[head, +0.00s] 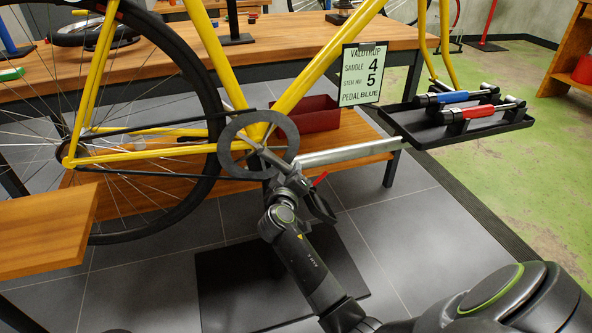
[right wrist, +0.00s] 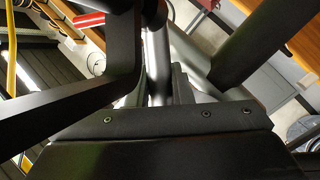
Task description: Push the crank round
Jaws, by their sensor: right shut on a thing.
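The yellow bicycle (head: 301,88) is held up off the floor in the head view. Its dark round chainring (head: 229,140) sits low on the frame, with a black chain (head: 150,176) running left to the rear wheel. A short grey crank (head: 275,160) points down and right from the chainring's centre. My right gripper (head: 291,182) is at the crank's lower end and shut on it. In the right wrist view, my dark gripper parts frame a silver bar (right wrist: 158,65); the exact grip is partly hidden. My left gripper is not in view.
A silver tube (head: 350,153) runs right, just behind my right gripper, toward a black tray (head: 425,137) holding blue- and red-handled pieces. A red lever (head: 320,179) is close beside the gripper. A sign (head: 361,76), a red bin (head: 318,120) and a wooden bench (head: 405,36) stand behind.

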